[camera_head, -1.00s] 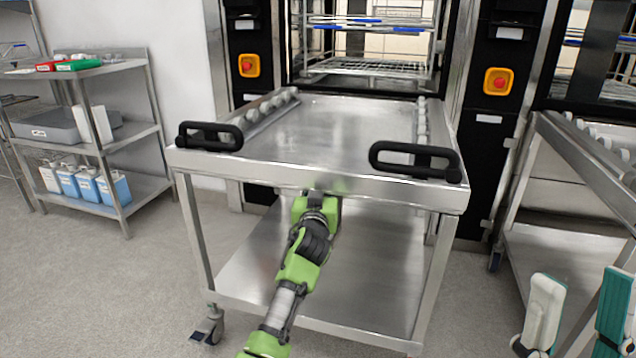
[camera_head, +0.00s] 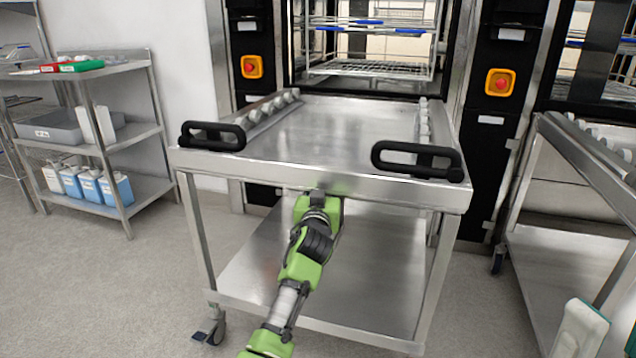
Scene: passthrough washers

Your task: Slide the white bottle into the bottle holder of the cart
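A steel cart (camera_head: 335,186) with two black handles stands in the middle, against the washer opening. A green and grey arm of mine (camera_head: 305,250) comes up from the bottom, and its far end is at the cart's front edge. No gripper fingers show there. A white piece with a teal edge (camera_head: 578,332) is at the bottom right, cut off by the frame; I cannot tell what it is. I cannot make out a bottle holder on the cart. A white container (camera_head: 52,178) stands on the left shelf's lower level; I cannot tell if it is the task's bottle.
A steel shelf (camera_head: 118,138) at the left holds bottles with blue contents (camera_head: 92,186), a grey bin (camera_head: 50,130) and red and green items. A second cart (camera_head: 575,165) stands at the right. Open floor (camera_head: 90,290) lies at the front left.

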